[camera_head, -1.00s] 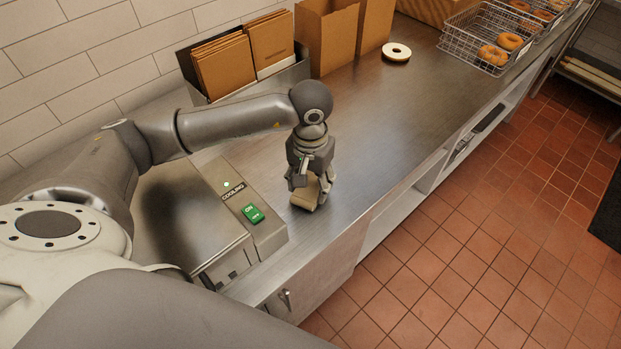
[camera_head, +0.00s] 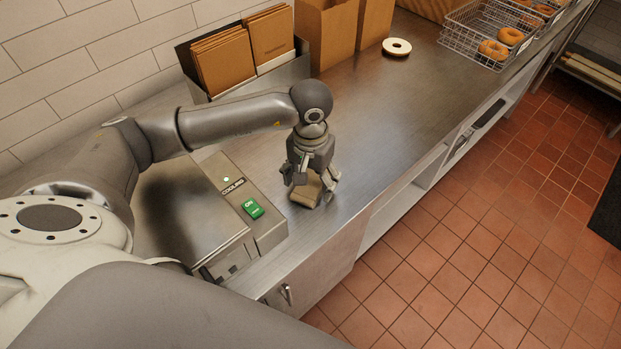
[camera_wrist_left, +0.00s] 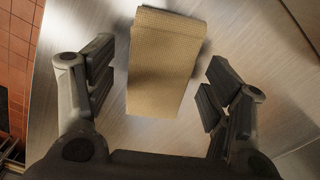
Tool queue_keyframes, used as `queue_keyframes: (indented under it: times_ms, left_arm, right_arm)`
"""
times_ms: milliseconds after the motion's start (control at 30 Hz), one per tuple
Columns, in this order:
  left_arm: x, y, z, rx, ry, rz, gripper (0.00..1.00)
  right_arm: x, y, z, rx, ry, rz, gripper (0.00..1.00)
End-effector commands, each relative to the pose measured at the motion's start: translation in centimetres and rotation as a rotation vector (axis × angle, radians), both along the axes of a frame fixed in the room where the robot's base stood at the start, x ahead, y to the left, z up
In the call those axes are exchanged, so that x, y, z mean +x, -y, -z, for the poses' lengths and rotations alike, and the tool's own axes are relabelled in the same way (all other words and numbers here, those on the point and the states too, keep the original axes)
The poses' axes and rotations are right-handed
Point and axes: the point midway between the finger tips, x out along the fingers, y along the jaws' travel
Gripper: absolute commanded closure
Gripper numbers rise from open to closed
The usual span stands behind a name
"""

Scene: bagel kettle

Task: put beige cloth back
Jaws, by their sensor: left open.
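The beige cloth (camera_head: 306,192), folded into a rectangle, lies on the steel counter to the right of the cooling unit. My left gripper (camera_head: 312,186) points down just over it, with its fingers open. In the left wrist view the cloth (camera_wrist_left: 162,65) lies between the two open fingers (camera_wrist_left: 155,95), with a gap on each side. Neither finger touches it there. My right gripper is not in view.
The cooling unit (camera_head: 195,215) with a green ON switch (camera_head: 253,209) is close on the left. Bins of brown bags (camera_head: 222,62) stand along the wall. A white ring (camera_head: 396,47) and wire baskets of bagels (camera_head: 470,42) are farther back. The middle counter is clear.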

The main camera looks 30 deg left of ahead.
Motion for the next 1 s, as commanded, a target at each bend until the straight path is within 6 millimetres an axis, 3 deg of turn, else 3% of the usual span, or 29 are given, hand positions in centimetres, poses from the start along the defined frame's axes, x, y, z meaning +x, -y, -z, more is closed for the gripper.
queue_keyframes:
  times_ms: [100,167,500,700,1000]
  left_arm:
    - [0.0,0.0,-0.5,0.0,0.0,0.0,0.26]
    - [0.2,0.0,-1.1,-0.001,0.005,0.0,0.26]
    - [0.2,0.0,-8.1,-0.002,0.007,0.0,0.26]
    - [0.1,0.0,-11.1,-0.002,0.004,-0.001,0.26]
    - [0.0,0.0,-12.3,-0.001,0.0,0.0,0.26]
  right_arm:
    - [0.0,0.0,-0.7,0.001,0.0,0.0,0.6]
    - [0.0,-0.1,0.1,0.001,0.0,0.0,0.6]
    - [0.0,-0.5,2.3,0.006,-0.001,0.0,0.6]
    - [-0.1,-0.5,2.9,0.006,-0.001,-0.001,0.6]
    - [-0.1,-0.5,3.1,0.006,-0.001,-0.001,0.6]
